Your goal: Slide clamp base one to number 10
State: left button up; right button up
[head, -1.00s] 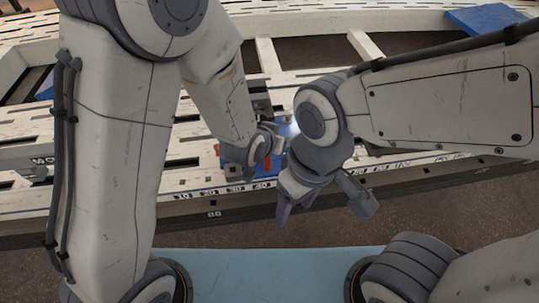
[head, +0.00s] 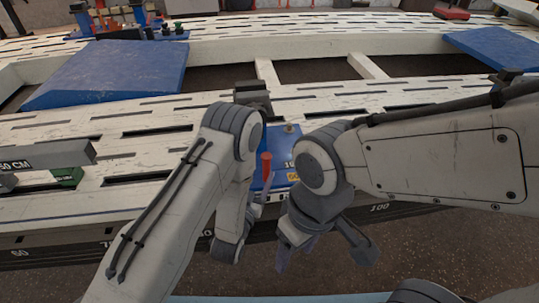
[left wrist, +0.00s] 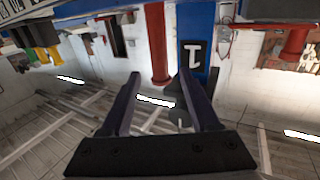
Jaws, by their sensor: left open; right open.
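Clamp base one is a blue block (head: 283,172) on the pale slotted bench, with an upright red handle (head: 266,165) and a label partly hidden by my arms. In the left wrist view its blue plate (left wrist: 194,22) carries an upside-down "1", with the red handle (left wrist: 157,45) beside it. My left gripper (head: 258,200) is just in front of the base, partly hidden by my forearm. Its fingers (left wrist: 160,102) are open with nothing clearly held; the right finger overlaps the plate's end in view. My right gripper (head: 293,250) is open, hanging empty before the bench edge.
A dark number scale runs along the bench's front edge, with 60 (head: 19,253) at left and 100 (head: 379,208) at right. A grey "50 CM" bar (head: 45,156) lies at left over a green block (head: 66,178). Blue plates (head: 110,72) lie farther back.

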aim_at(270, 156)
pick_arm(q)
jog(key=shift+w+d+r+p, duration=0.1)
jog(key=shift+w+r+p, duration=0.2)
jog(key=shift+p, duration=0.35)
jog(key=shift+w+d+r+p, duration=0.1)
jog(key=shift+w+p, duration=0.3)
jog(key=shift+p, duration=0.2)
jog(key=b+x, duration=0.1)
jog(key=x, duration=0.3)
jog(key=f+b+x, duration=0.1)
jog(key=x, duration=0.2)
jog(key=shift+b, duration=0.35)
jog(key=shift+w+d, duration=0.2)
jog(key=shift+w, duration=0.2)
pick_arm(e)
jog(key=shift+r, duration=0.35)
pick_arm(q)
grip_shut()
